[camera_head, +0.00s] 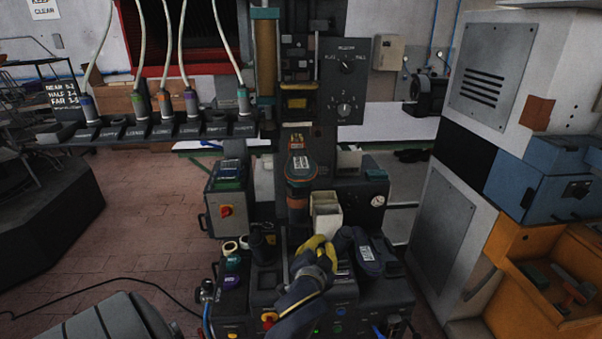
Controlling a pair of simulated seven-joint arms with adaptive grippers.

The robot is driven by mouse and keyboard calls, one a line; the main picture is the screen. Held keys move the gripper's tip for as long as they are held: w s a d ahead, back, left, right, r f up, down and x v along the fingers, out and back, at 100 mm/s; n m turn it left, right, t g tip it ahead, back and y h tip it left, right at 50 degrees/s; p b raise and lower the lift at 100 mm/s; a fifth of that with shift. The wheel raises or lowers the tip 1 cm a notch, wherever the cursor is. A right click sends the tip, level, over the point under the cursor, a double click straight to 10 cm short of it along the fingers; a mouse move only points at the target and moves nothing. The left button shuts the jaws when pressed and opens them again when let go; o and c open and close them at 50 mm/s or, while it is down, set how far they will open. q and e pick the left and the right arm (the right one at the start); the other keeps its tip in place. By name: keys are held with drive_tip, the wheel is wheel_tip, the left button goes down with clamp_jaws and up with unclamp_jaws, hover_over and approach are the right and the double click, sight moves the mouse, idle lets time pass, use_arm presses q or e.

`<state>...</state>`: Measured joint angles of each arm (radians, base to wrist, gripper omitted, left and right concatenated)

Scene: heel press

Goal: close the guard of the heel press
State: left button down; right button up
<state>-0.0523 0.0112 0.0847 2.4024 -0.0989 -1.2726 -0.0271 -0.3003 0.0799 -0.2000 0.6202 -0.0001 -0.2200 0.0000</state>
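The heel press (299,168) stands in the middle, with a dark column, an orange-and-grey head and a dark base full of controls. I cannot clearly pick out its guard or tell how far it is open. My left gripper (319,252), dark with yellow parts, appears low in front of the press, over the base and below a cream open box (326,217). Its fingertips blend into the clutter, so I cannot tell whether it is open or touching anything. My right gripper does not show clearly.
A dark shoe-like item (368,254) lies on the base at right. A rack of hanging tools (160,127) is at left. A knob panel (343,82) stands above. A grey cabinet (440,230) and an orange bin (555,280) bound the right. The left floor is mostly clear.

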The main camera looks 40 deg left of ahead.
use_arm(q)
drive_tip(key=w+a+r+n+t+y, duration=0.1)
drive_tip(key=a+r+n+y, duration=0.25)
drive_tip(key=r, duration=0.95)
drive_tip(key=w+a+r+n+t+y, duration=0.1)
drive_tip(key=w+a+r+n+y, duration=0.25)
drive_tip(key=r, duration=0.95)
drive_tip(key=s+a+r+n+y, duration=0.1)
drive_tip(key=a+r+n+y, duration=0.3)
drive_tip(key=r, duration=0.9)
drive_tip(key=w+a+r+n, duration=0.1)
drive_tip(key=w+a, duration=0.4)
drive_tip(key=w, duration=0.1)
drive_tip(key=shift+w+a+t+h, duration=0.15)
drive_tip(key=shift+w+t+h, duration=0.15)
drive_tip(key=shift+t, duration=0.1)
